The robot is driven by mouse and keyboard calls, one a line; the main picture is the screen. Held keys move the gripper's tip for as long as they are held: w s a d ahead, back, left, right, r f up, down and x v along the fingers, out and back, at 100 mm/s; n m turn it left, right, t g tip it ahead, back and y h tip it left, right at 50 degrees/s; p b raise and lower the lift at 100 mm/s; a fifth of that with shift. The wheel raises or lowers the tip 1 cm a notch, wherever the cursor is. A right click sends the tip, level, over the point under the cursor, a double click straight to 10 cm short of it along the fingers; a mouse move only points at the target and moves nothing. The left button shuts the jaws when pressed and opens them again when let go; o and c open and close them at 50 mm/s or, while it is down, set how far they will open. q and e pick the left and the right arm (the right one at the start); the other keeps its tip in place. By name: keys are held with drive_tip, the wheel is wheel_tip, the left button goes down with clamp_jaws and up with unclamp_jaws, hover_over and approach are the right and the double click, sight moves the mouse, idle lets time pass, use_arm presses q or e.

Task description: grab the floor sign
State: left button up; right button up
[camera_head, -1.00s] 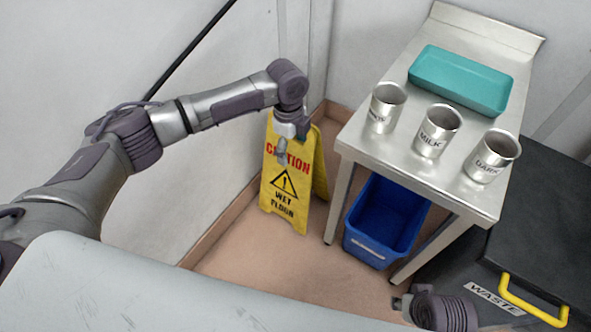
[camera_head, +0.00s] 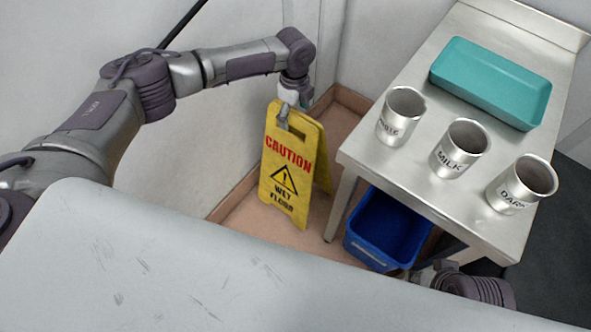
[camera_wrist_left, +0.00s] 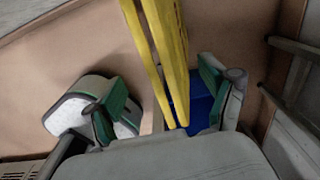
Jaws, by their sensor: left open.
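The yellow floor sign (camera_head: 285,175) stands upright and folded open on the floor between the wall and the steel table, with "CAUTION WET FLOOR" on its front. My left gripper (camera_head: 287,112) is at the sign's top edge, fingers pointing down. In the left wrist view the sign (camera_wrist_left: 160,50) runs as two yellow panels between the open, green-padded fingers of my left gripper (camera_wrist_left: 155,105), and I see a gap on each side. My right arm's wrist shows at the lower right of the head view, but its fingertips are hidden.
The steel table (camera_head: 430,190) holds a teal tray (camera_head: 490,80) and three metal cups, one marked MILK (camera_head: 460,150). A blue bin (camera_head: 388,232) stands beneath it. The wall (camera_head: 190,130) is close on the sign's left.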

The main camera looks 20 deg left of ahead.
sight(295, 126)
use_arm(q)
drive_tip(key=shift+f, duration=0.65)
drive_tip(key=f+b, duration=0.1)
drive_tip(key=f, duration=0.1)
drive_tip(key=f+b, duration=0.1)
drive_tip(key=f, duration=0.1)
drive_tip(key=shift+w+f, duration=0.2)
drive_tip(key=shift+f, duration=0.1)
clamp_jaws()
drive_tip(key=shift+r, duration=0.1)
